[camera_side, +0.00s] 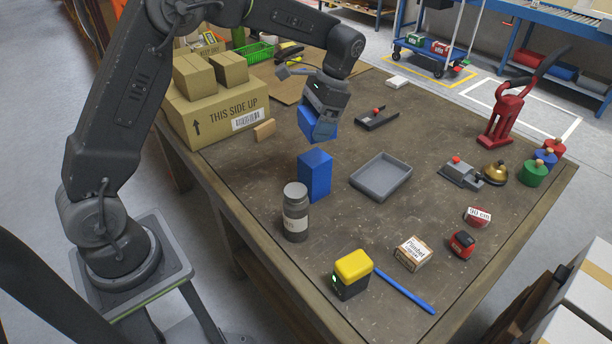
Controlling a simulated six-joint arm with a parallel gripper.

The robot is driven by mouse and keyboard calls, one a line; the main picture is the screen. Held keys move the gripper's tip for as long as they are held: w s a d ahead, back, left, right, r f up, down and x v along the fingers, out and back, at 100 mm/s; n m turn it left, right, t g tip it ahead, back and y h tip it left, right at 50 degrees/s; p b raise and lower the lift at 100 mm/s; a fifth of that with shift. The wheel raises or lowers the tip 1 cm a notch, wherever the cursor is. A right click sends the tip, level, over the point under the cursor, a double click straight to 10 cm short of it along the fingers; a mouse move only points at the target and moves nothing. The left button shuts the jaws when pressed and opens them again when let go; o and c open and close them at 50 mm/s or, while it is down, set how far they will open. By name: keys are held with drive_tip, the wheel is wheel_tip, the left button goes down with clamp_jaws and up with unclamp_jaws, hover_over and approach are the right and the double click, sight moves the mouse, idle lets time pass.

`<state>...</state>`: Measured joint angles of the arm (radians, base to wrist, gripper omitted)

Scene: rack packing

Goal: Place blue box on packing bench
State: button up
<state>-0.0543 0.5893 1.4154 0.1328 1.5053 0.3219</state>
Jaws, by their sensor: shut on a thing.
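My gripper (318,112) is near the middle of the picture, pointing down and shut on a blue box (318,130). The box is tilted and appears to be held above the packing bench (345,235); the gap below it is hard to judge. A second blue box (315,175) stands upright on the bench, just below the held one in the picture. My fingers partly hide the held box.
A grey bottle (295,213) stands beside the upright blue box, and a grey tray (381,177) lies to its right. A cardboard box (215,112) with smaller boxes is at the left. A black stapler-like tool (376,119) lies right of my gripper. Bare bench lies around the tray.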

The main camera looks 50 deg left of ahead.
drive_tip(key=s+d+f+n+h, duration=0.1)
drive_tip(key=s+d+f+n, duration=0.15)
drive_tip(key=d+f, duration=0.4)
wheel_tip(320, 180, up, 4)
drive_tip(key=m+t+y, duration=0.3)
drive_tip(key=m+t, duration=0.5)
drive_tip(key=m, duration=1.9)
hover_over(256, 166)
drive_tip(key=s, duration=0.1)
wheel_tip(256, 166, down, 9)
drive_tip(key=shift+d, duration=0.4)
drive_tip(key=shift+f, duration=4.85)
drive_tip(key=o, duration=0.8)
drive_tip(key=shift+f, duration=0.15)
